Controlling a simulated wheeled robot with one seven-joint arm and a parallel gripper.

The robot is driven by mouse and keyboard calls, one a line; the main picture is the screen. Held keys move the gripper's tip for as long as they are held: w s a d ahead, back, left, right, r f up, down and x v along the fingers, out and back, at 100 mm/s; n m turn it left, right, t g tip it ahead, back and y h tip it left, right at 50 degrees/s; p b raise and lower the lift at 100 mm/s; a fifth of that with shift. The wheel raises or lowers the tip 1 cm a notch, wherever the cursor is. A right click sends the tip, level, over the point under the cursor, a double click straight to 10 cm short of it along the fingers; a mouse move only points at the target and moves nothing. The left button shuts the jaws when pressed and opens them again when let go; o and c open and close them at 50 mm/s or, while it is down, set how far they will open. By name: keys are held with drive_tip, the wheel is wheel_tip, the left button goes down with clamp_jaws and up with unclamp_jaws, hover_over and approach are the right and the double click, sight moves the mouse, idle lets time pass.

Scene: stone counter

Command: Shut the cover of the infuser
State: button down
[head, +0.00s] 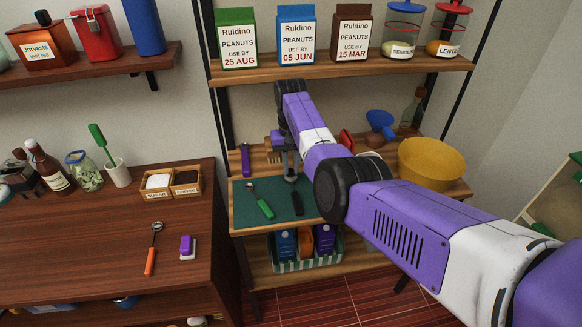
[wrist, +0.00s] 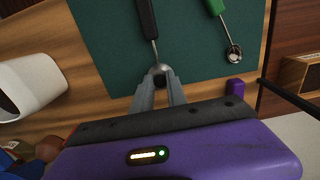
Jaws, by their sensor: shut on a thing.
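The infuser (wrist: 146,18) with a dark handle lies on a green mat (wrist: 95,60); its thin rod leads to a small metal ball between my fingertips. The same dark handle (head: 297,203) shows in the head view, with the ball hidden by my gripper. My gripper (wrist: 160,76) is shut on the ball, its fingers on either side; it points down over the mat in the head view (head: 291,178). I cannot tell whether the ball's cover is closed. A second infuser with a green handle (head: 264,208) lies to the left, apart from my gripper.
A yellow bowl (head: 432,165) stands right of my arm. A white cup (wrist: 28,85) is near the left edge of the wrist view. A purple-handled item (head: 245,160) lies behind the mat. An orange-handled infuser (head: 150,262) lies on the left counter. A shelf (head: 340,70) with packets hangs above.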

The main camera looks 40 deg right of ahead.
sight(291, 171)
drive_tip(key=shift+s+f, duration=0.1)
drive_tip(key=c, duration=1.3)
unclamp_jaws()
drive_tip(key=shift+r+b, duration=0.45)
drive_tip(key=shift+r, duration=3.5)
